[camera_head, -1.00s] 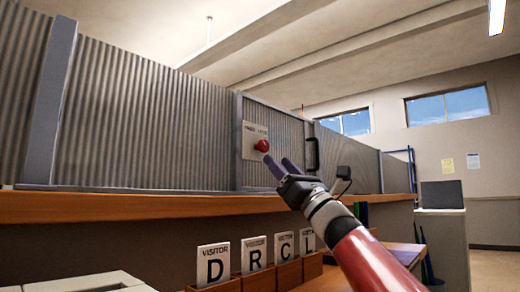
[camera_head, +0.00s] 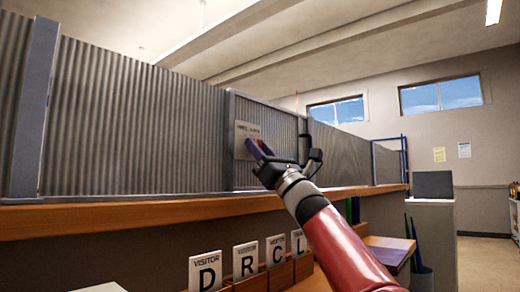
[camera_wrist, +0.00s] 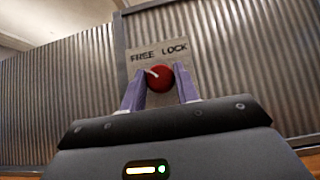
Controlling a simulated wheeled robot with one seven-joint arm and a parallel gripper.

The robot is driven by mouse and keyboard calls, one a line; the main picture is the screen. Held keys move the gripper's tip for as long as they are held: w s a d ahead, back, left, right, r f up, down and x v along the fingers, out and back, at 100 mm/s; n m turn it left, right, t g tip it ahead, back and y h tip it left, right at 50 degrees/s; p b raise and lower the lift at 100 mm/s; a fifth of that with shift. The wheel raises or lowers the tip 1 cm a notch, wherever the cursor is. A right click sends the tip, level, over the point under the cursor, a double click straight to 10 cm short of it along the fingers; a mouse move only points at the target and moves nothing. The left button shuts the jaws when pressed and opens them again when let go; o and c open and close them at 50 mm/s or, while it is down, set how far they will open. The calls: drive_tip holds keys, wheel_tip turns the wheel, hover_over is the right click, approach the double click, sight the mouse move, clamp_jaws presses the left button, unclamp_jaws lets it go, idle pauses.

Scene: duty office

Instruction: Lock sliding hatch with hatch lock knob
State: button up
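The hatch lock knob (camera_wrist: 161,79) is a red ball-like knob on a pale plate (camera_wrist: 150,54) marked FREE on the left and LOCK on the right. A white mark on the knob points to the upper left, toward FREE. My gripper (camera_wrist: 160,72) is open, with its two purple fingers at either side of the knob; I cannot tell whether they touch it. In the head view my gripper (camera_head: 256,148) covers most of the knob, and the plate (camera_head: 246,130) shows behind it. The sliding hatch (camera_head: 275,120) is a grey corrugated panel with a dark handle (camera_head: 318,158), partly behind my gripper.
A wooden counter ledge (camera_head: 120,215) runs below the corrugated panels. Visitor cards (camera_head: 246,260) stand in wooden holders under it. A white cabinet (camera_head: 432,240) with a dark box on top stands at the right.

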drive_tip(key=shift+c, duration=1.1)
drive_tip(key=shift+m+t+h, duration=0.4)
drive_tip(key=shift+m+t, duration=0.2)
drive_tip(key=shift+m, duration=0.1)
drive_tip(key=m+t+h+p, duration=0.1)
drive_tip(key=m+h, duration=0.4)
drive_tip(key=m, duration=0.2)
drive_tip(key=r+m+h+p, duration=0.1)
drive_tip(key=m+h, duration=0.5)
drive_tip(key=m, duration=0.2)
drive_tip(key=m+t+h+p, duration=0.1)
drive_tip(key=m+h+p, duration=0.1)
drive_tip(key=m+h, duration=0.4)
drive_tip(key=shift+s+a+r+m+t, duration=0.15)
drive_tip(key=shift+s+a+m+t, duration=0.15)
drive_tip(key=shift+m, duration=0.4)
drive_tip(key=m+g+h+p, duration=0.1)
drive_tip(key=m+p, duration=0.1)
drive_tip(key=p, duration=0.1)
drive_tip(key=shift+f+m+g+p, duration=0.2)
drive_tip(key=shift+m+g+p, duration=0.4)
drive_tip(key=shift+g+p, duration=0.3)
